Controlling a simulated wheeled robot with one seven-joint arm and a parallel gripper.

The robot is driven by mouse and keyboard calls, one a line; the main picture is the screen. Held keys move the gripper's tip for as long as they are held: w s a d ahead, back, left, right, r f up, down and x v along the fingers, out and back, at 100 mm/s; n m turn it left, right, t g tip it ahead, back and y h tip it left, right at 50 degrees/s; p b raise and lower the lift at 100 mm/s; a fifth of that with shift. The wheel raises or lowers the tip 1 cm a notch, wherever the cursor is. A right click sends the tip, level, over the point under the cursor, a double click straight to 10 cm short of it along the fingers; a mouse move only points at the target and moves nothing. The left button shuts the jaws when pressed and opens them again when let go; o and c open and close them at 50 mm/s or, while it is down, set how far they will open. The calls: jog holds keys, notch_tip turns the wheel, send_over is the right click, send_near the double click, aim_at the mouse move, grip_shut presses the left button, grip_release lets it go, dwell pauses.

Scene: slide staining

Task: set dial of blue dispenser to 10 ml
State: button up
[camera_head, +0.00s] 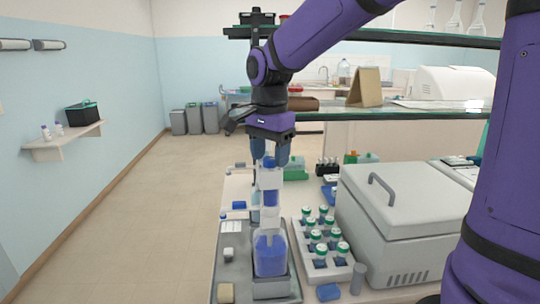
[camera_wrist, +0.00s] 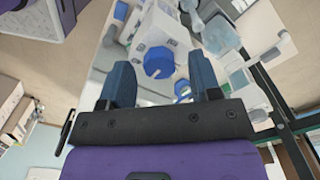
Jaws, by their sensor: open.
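The blue dispenser (camera_head: 270,252) is a clear bottle with blue liquid and a blue and white top. It stands upright on a grey tray (camera_head: 235,262) on the bench. My gripper (camera_head: 270,160) points down at the dispenser's top in the head view, its fingers either side of the white upper part. In the wrist view my gripper (camera_wrist: 165,85) is open, and a round blue cap (camera_wrist: 159,62) lies beyond and between the fingertips. I cannot tell whether the fingers touch anything. The dial and its reading are too small to make out.
A rack of several green-capped bottles (camera_head: 323,238) stands right of the dispenser. A large grey lidded box (camera_head: 405,215) with a handle is further right. A shelf edge (camera_head: 400,115) crosses behind my arm.

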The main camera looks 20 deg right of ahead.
jog(key=shift+f, duration=0.3)
jog(key=c, duration=0.9)
